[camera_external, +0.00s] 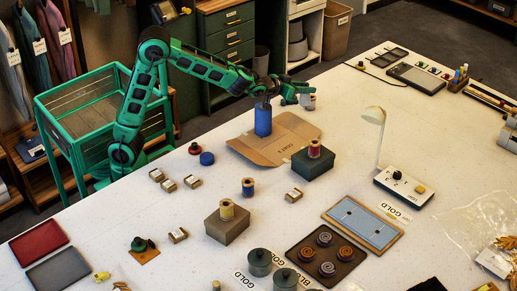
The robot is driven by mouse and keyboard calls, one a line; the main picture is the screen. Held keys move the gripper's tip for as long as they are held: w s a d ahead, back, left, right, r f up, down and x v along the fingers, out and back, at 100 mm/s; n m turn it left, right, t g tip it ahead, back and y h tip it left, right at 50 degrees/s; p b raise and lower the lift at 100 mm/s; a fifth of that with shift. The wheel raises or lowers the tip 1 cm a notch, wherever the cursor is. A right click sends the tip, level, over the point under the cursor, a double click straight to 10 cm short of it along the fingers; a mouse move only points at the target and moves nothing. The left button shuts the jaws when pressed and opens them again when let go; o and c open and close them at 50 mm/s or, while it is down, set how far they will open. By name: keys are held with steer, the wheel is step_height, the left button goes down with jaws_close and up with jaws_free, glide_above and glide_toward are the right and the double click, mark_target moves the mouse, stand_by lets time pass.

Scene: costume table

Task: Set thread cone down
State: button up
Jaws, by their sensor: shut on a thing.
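My gripper (303,90) is at the end of the green arm, reaching right over the far part of the table. It is shut on a small pale grey object (309,102), which looks like the thread cone. The fingers partly hide it, and I cannot tell whether its base touches the table. A blue cylinder (263,120) stands upright below my wrist, on a brown card pattern (258,149); it is left of the gripper.
A dark box with a red spool (314,149) stands in front of the gripper. A white lamp (374,115) rises to the right. Small boxes and spools lie nearer. The white tabletop (345,96) right of the gripper is clear.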

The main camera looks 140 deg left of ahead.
steer(key=w+d+f+n+g, duration=0.1)
steer(key=w+d, duration=0.1)
steer(key=d, duration=2)
steer(key=s+d+r+n+g, duration=0.1)
steer(key=s+d+r, duration=0.2)
steer(key=s+d, duration=0.85)
steer(key=shift+w+d+f, duration=1.65)
steer(key=shift+f, duration=0.2)
steer(key=shift+w+d+f, duration=1.7)
steer(key=shift+f, duration=0.2)
steer(key=shift+w+d+f, duration=1.65)
steer(key=shift+f, duration=0.2)
steer(key=o, duration=1.1)
steer(key=shift+c, duration=0.2)
